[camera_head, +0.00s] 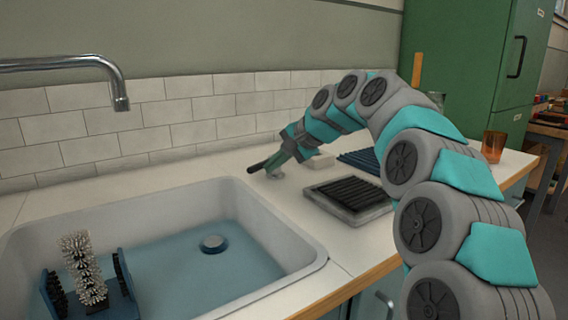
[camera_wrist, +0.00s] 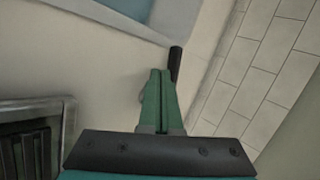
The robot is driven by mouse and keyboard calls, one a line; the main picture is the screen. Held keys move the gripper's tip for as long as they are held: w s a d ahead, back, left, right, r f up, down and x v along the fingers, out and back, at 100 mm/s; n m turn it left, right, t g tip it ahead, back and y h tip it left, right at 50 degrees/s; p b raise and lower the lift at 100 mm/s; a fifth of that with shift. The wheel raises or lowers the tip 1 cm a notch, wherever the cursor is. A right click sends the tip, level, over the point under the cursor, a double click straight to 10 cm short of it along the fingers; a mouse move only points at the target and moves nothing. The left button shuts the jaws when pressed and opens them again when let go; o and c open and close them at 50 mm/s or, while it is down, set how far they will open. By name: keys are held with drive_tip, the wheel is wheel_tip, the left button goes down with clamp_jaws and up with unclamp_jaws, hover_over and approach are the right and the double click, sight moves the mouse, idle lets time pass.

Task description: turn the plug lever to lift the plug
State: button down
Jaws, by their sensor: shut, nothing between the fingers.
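The plug lever (camera_head: 256,167) is a short dark bar on the counter behind the sink's right rear corner. It also shows in the wrist view (camera_wrist: 175,62), just right of my fingertips. My gripper (camera_head: 271,163) is shut and empty, its green fingers close beside the lever. In the wrist view my gripper (camera_wrist: 160,73) has both fingers together, and I cannot tell whether they touch the lever. The plug (camera_head: 213,243) is a round grey disc on the floor of the sink (camera_head: 300,262), under bluish water. The lever's base is partly hidden by the fingers.
A faucet (camera_head: 119,88) hangs over the sink. A white bristle brush (camera_head: 83,267) stands in a blue holder (camera_head: 124,271) at the sink's left. A tray with dark strips (camera_head: 374,213) lies right of the sink. An amber cup (camera_head: 493,146) stands farther right. A tiled wall (camera_head: 120,140) is behind.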

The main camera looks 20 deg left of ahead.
drive_tip(key=shift+w+a, duration=0.2)
drive_tip(key=shift+a, duration=0.35)
drive_tip(key=shift+a+r+p, duration=0.15)
drive_tip(key=shift+a+p, duration=0.4)
drive_tip(key=shift+p, duration=0.2)
drive_tip(key=shift+w+a, duration=0.1)
drive_tip(key=shift+a, duration=0.25)
